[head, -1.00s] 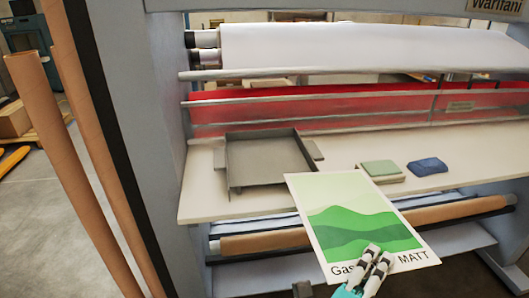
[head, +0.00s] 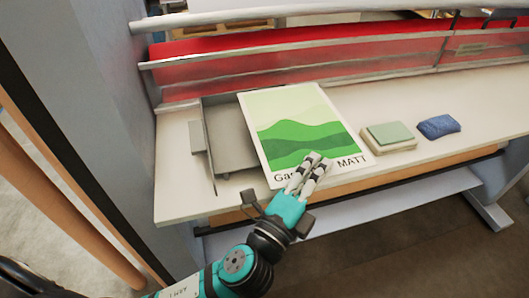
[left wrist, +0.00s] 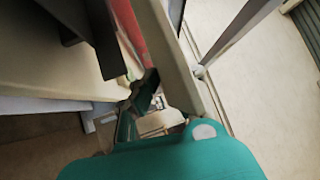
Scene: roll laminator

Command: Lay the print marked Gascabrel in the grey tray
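The print (head: 300,125), a white sheet with green hills, shows "Gas" and "MATT" along its lower edge; my fingers hide the rest of the name. My left gripper (head: 308,172) is shut on the print's lower edge. The print extends away from it over the right part of the grey tray (head: 222,135). The tray is shallow and lies on the white table; its left part shows bare and its right side is hidden under the print. I cannot tell whether the print touches the tray. The left wrist view does not show the print clearly. My right gripper is not in view.
On the white table (head: 470,140), right of the print, lie a green-topped pad (head: 389,137) and a blue cloth (head: 438,126). Red rollers and a rail (head: 300,40) run behind the tray. The machine's side frame (head: 100,110) stands at left.

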